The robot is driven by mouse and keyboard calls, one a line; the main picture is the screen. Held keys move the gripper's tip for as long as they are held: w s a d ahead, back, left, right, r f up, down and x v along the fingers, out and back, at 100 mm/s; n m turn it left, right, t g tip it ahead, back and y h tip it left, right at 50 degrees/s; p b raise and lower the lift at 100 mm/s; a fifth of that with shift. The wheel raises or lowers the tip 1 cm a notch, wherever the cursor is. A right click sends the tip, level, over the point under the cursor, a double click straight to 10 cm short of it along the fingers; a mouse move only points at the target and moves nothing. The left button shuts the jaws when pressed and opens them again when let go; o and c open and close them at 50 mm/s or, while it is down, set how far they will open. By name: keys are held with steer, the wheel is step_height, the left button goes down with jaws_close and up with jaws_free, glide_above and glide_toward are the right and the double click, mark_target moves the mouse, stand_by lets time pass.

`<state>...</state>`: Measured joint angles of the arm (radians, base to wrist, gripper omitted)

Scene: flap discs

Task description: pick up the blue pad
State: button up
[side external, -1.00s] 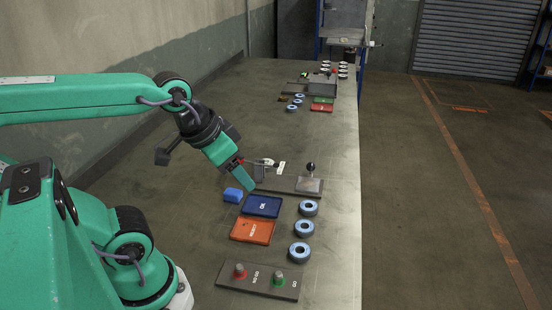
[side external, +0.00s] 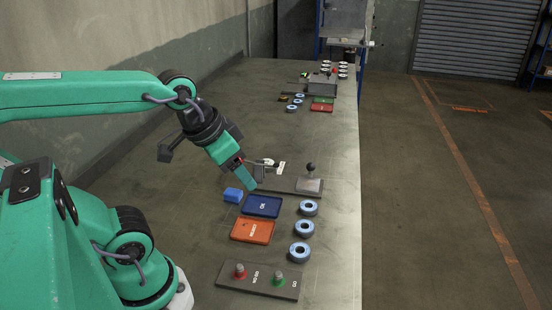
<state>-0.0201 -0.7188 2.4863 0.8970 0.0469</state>
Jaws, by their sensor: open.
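The blue pad (side external: 233,195) is a small bright blue block lying on the bench, just behind and left of the dark blue OK tray. My gripper (side external: 248,178) points down and to the right, above and a little right of the pad. Its green finger tip appears apart from the pad, though the exact height is hard to tell. The gripper is open and holds nothing that shows. The far finger is mostly hidden.
A dark blue tray (side external: 262,207) and an orange tray (side external: 252,231) lie close by. Several flap discs (side external: 308,208) line the right. A fixture with a black-knobbed lever (side external: 310,184) stands behind. The bench is clear left of the pad.

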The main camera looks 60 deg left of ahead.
steer(key=w+a+f+m+g, duration=0.1)
steer(key=w+a+f+m, duration=0.1)
steer(key=w+a, duration=0.25)
steer(key=m+g, duration=0.4)
steer(key=m, duration=0.4)
glide_above(231, 191)
steer(key=f, duration=1.4)
steer(key=shift+d, duration=0.2)
steer(key=shift+s+a+f, duration=0.1)
steer(key=shift+a, duration=0.1)
steer(key=shift+f, duration=3.9)
steer(key=c, duration=1.1)
